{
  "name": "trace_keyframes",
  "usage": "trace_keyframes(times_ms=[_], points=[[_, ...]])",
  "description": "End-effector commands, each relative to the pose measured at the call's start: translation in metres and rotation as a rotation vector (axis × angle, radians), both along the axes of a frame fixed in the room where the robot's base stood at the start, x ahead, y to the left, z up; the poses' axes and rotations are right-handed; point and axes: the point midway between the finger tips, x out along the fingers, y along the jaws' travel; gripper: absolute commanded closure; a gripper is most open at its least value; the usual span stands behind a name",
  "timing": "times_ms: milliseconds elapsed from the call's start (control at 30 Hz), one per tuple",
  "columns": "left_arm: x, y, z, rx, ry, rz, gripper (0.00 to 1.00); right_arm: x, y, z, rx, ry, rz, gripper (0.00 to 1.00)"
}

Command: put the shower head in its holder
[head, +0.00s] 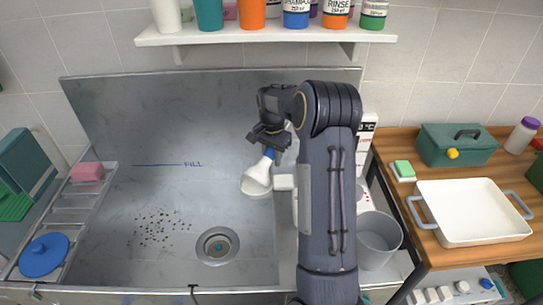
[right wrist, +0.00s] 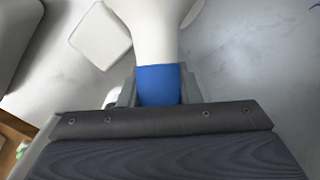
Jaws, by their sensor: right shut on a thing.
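The shower head (head: 257,178) is white and flares out at its lower end, with a blue band at its neck. My right gripper (head: 270,146) is shut on that blue band, which shows between the fingers in the right wrist view (right wrist: 158,85). The head hangs tilted, flared end down, over the steel basin. A white block (head: 285,183), perhaps the holder, is just right of the shower head, partly behind my arm; a pale square part shows beside the neck in the right wrist view (right wrist: 101,36). Whether they touch is unclear. My left gripper is out of view.
The steel basin (head: 120,205) has a drain (head: 218,246) and dark specks. A shelf of bottles (head: 260,36) is above. Right are a grey bucket (head: 378,240), a white tray (head: 470,212) and a green toolbox (head: 458,146). A rack (head: 85,200) is left.

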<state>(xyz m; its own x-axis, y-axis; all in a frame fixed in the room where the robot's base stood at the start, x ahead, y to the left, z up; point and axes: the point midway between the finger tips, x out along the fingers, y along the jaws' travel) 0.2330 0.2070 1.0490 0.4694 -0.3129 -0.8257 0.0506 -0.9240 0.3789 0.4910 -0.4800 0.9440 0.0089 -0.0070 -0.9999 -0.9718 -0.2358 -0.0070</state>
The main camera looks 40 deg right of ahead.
Motion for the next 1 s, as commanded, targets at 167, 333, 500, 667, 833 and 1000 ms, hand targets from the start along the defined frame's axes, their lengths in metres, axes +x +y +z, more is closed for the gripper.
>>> trace_keyframes(times_ms=[167, 333, 500, 667, 833, 1000], points=[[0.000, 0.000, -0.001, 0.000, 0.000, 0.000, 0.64, -0.004, 0.004, -0.009, 0.009, 0.021, 0.005, 1.00], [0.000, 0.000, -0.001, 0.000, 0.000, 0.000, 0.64, -0.003, 0.004, -0.008, 0.009, 0.019, 0.005, 0.54], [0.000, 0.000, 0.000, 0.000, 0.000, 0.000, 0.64, -0.002, 0.003, -0.006, 0.007, 0.013, 0.004, 0.44], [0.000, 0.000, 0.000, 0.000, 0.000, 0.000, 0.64, -0.001, 0.003, -0.005, 0.007, 0.011, 0.004, 0.44], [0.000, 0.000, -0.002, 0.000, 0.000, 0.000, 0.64, 0.000, 0.003, 0.011, 0.004, 0.005, 0.005, 0.44], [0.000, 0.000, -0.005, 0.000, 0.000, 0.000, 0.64, -0.001, 0.003, 0.041, 0.005, 0.006, 0.005, 0.44]])
